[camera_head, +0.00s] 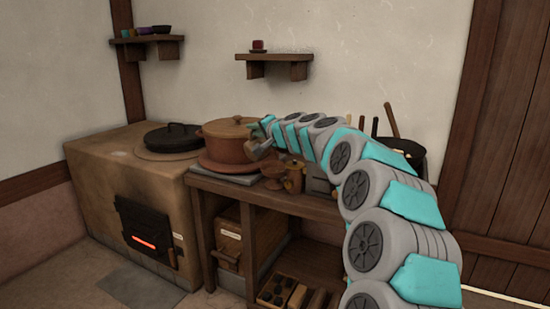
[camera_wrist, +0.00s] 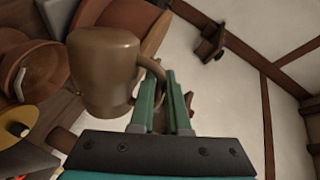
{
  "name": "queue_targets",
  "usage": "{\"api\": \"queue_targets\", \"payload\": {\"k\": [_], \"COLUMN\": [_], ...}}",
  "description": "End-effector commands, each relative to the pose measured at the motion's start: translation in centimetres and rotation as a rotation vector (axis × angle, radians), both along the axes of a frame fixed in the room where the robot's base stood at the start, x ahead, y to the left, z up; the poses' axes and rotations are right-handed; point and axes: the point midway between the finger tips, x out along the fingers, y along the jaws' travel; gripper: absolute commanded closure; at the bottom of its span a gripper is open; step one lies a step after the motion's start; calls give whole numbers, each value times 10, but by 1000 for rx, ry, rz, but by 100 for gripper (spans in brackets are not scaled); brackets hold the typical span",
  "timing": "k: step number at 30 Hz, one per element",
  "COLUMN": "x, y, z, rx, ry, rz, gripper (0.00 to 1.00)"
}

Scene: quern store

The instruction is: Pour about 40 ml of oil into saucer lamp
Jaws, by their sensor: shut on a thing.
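My gripper (camera_wrist: 168,85) is shut on the handle of a brown jug (camera_wrist: 105,70), which fills the middle-left of the wrist view. In the head view the jug (camera_head: 261,151) hangs at the end of my arm, in front of the large lidded pot. A small brown footed dish (camera_head: 271,169), which looks like the saucer lamp, stands on the bench just below and right of the jug. A brown dish with a pale curved piece (camera_wrist: 33,68) shows left of the jug in the wrist view. The jug's contents are hidden, and no stream of oil shows.
The lidded pot (camera_head: 228,147) stands behind the jug. A brass-coloured canister (camera_head: 294,179) stands right of the footed dish on the bench (camera_head: 228,189). The stove (camera_head: 115,178) with a glowing firebox is at left. Wall shelves (camera_head: 273,57) hang above. My arm hides part of the bench's right side.

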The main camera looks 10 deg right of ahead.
Motion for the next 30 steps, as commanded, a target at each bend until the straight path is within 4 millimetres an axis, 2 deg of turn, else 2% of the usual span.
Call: {"api": "queue_targets", "payload": {"k": [30], "x": [3], "y": [-5], "z": [6], "rx": [56], "ry": [30], "rz": [0], "gripper": [100]}}
